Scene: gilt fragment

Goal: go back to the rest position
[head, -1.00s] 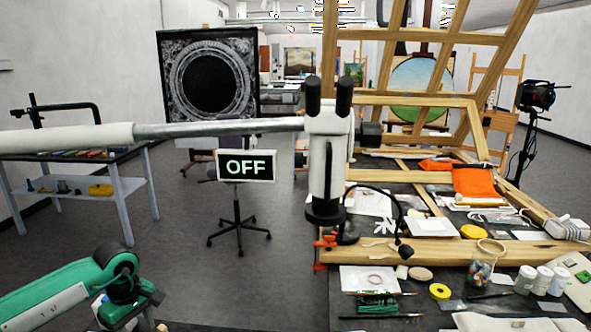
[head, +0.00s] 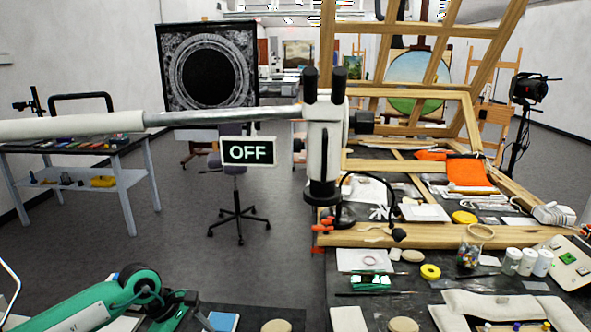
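The task names no object to handle. My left arm, green with a dark joint, comes in at the lower left and bends down out of the bottom of the head view. Its gripper fingers cannot be made out there. My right arm and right gripper do not show.
A white microscope (head: 323,150) on a long boom spans the left and middle, with an OFF sign (head: 248,151) behind it. A cluttered bench with a wooden frame (head: 430,236), an orange cloth (head: 466,172) and white jars (head: 527,262) fills the right. Grey floor (head: 285,215) shows between benches.

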